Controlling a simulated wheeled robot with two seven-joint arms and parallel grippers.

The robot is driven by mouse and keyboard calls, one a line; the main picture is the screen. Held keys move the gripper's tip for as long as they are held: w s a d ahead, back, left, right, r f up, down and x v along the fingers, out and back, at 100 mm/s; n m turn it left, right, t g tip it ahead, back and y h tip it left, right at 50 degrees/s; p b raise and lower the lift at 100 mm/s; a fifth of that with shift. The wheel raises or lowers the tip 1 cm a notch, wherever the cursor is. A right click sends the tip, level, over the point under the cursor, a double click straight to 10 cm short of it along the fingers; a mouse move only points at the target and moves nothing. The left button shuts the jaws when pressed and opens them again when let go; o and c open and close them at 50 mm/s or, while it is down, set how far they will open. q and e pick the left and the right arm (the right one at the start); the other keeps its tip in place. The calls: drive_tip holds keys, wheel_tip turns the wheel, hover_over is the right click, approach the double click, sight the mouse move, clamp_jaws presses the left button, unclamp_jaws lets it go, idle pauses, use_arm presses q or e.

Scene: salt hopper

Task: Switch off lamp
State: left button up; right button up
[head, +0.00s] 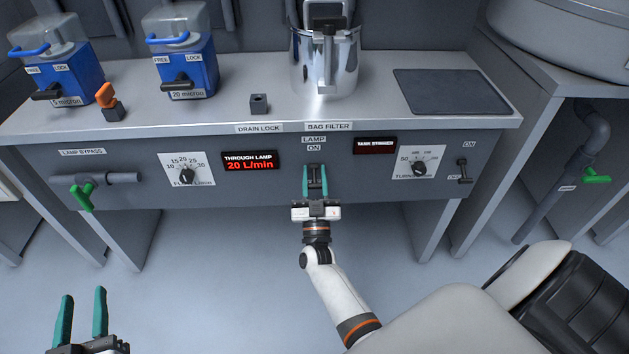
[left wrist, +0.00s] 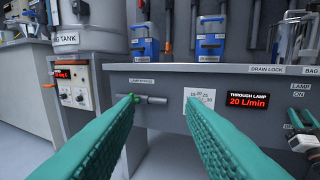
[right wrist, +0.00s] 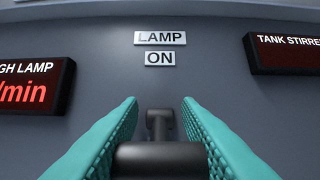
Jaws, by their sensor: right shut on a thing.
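The lamp switch (right wrist: 160,157) is a black lever on the grey front panel, seen in the right wrist view below the LAMP label (right wrist: 160,38) and the ON label (right wrist: 160,59). My right gripper (head: 315,172) is at the panel under these labels, its teal fingers (right wrist: 158,120) on either side of the lever and shut on it. The fingers mostly hide the switch in the head view. My left gripper (head: 84,300) is open and empty at the lower left, away from the panel; its spread fingers also show in the left wrist view (left wrist: 165,103).
The red THROUGH LAMP display (head: 250,161) reads 20 L/min. A flow dial (head: 187,172) and a green-handled bypass valve (head: 84,195) lie left. The tank stirrer display (head: 375,146), another dial (head: 418,163) and a second switch (head: 462,171) lie right. Open floor is below.

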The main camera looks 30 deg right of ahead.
use_arm(q)
drive_tip(key=shift+s+d+r+t+h+b, duration=0.15)
drive_tip(key=shift+r+t+h+b, duration=0.15)
drive_tip(key=shift+r+t, duration=0.7)
drive_tip(key=shift+s+d+r+t+h+b, duration=0.25)
drive_tip(key=shift+r+t, duration=0.35)
drive_tip(key=shift+r, duration=0.65)
drive_tip(key=shift+w+a, duration=0.1)
drive_tip(key=shift+w, duration=0.1)
use_arm(e)
drive_tip(key=o, duration=1)
drive_tip(key=shift+f, duration=0.1)
use_arm(q)
drive_tip(key=shift+w+a+f+g+p, duration=0.15)
drive_tip(key=shift+f+g+p, duration=0.2)
drive_tip(key=shift+f+g, duration=0.45)
use_arm(e)
drive_tip(key=v, duration=1.2)
drive_tip(key=shift+w+f, duration=0.2)
drive_tip(key=shift+f, duration=0.05)
